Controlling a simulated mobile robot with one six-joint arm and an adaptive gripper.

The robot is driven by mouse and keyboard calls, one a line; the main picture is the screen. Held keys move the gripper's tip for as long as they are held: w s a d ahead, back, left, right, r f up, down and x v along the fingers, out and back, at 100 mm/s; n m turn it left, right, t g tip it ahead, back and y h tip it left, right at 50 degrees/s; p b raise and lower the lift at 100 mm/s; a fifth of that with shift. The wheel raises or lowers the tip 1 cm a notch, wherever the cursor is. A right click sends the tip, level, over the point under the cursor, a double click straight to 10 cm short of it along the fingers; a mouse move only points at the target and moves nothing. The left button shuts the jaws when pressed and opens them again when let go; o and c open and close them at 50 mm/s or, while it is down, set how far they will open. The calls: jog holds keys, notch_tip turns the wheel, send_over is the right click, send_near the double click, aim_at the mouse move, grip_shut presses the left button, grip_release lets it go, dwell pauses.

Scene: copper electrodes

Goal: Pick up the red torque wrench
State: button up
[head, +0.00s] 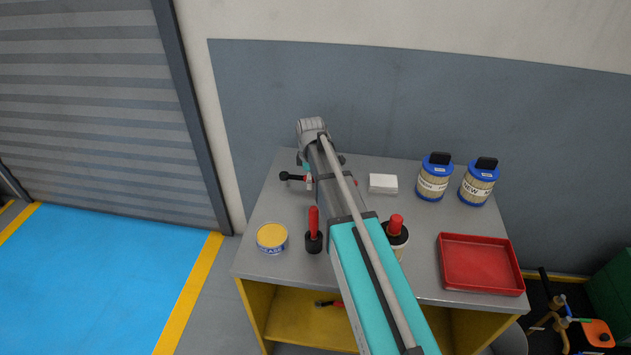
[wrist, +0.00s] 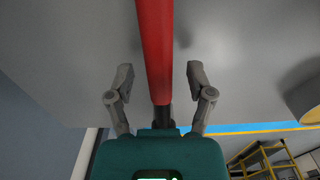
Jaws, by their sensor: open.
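In the wrist view, a red bar, seemingly the red torque wrench (wrist: 155,50), runs down from the top edge to a black section between my fingers. My gripper (wrist: 159,73) is open, with one finger on each side of the bar and gaps showing on both sides. I cannot tell the height between fingers and bar. In the head view, a black-ended tool with red parts (head: 292,177), probably the same wrench, lies at the table's back left. My arm hides much of it and most of my gripper.
An upright red-handled tool (head: 313,225) and a yellow tin (head: 271,237) stand front left. A red-capped bottle (head: 396,226) stands right of my arm. A white box (head: 383,183), two blue-lidded jars (head: 433,182) and a red tray (head: 480,264) are farther right. A wall stands behind.

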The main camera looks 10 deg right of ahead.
grip_shut()
dwell(0.4)
jog(key=shift+r, duration=0.2)
notch_tip(320, 180, up, 3)
jog(key=p, duration=0.3)
jog(key=s+d+r+p, duration=0.9)
jog(key=s+p, duration=0.1)
jog(key=shift+s+d+r, duration=0.15)
jog(key=shift+s+r, duration=0.1)
jog(key=shift+r, duration=0.1)
dwell(0.7)
